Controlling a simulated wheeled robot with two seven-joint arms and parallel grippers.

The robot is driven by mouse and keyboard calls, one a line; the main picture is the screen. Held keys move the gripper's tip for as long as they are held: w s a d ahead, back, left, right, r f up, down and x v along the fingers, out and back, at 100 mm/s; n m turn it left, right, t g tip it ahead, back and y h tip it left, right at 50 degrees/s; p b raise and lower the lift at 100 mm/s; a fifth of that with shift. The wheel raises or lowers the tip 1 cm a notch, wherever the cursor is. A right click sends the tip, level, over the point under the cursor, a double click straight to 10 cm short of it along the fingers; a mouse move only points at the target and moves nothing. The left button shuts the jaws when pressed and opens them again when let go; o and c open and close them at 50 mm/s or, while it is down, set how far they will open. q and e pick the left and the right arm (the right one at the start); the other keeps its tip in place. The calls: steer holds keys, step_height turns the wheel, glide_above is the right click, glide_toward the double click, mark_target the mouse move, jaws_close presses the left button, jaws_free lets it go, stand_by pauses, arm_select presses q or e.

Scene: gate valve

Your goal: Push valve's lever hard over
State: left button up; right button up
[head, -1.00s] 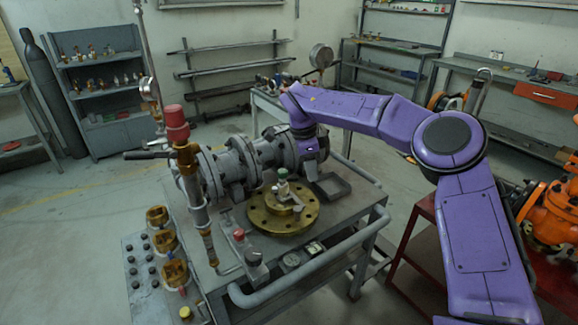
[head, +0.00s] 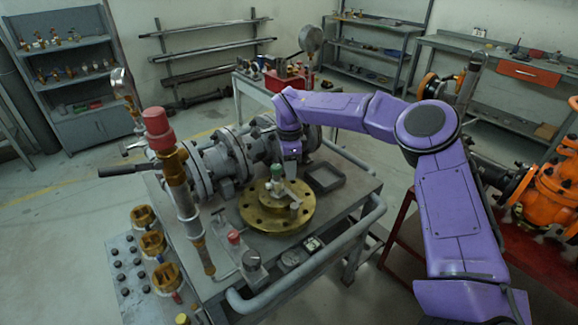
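The valve assembly is a grey flanged pipe body (head: 222,160) on a metal workbench (head: 350,208). A dark lever handle (head: 122,169) sticks out to its left, passing behind an upright pipe with a red cap (head: 158,126). A brass flange (head: 275,212) with a small green-topped fitting (head: 277,172) lies in front of the body. My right gripper (head: 288,160) is at the end of the purple arm, over the right end of the flanged body and well apart from the dark handle. Its fingers are too hidden to tell whether they are open. My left gripper is not in view.
A shallow dark tray (head: 326,177) sits on the bench right of the flange. Brass fittings (head: 152,243) stand on a side panel at the left front. An orange valve (head: 555,195) stands at the right. Open floor lies left of the bench.

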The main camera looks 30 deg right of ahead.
steer(key=shift+s, duration=0.1)
steer(key=shift+f, duration=0.1)
jaws_close()
steer(key=shift+m, duration=0.3)
steer(key=m, duration=0.1)
steer(key=m+b, duration=0.1)
steer(key=shift+s+a+m, duration=0.3)
steer(key=shift+s+m, duration=0.1)
steer(key=m, duration=0.1)
steer(key=m+b, duration=0.1)
steer(key=m, duration=0.1)
steer(key=shift+s+a, duration=0.35)
steer(key=shift+a, duration=0.05)
stand_by(0.5)
jaws_free()
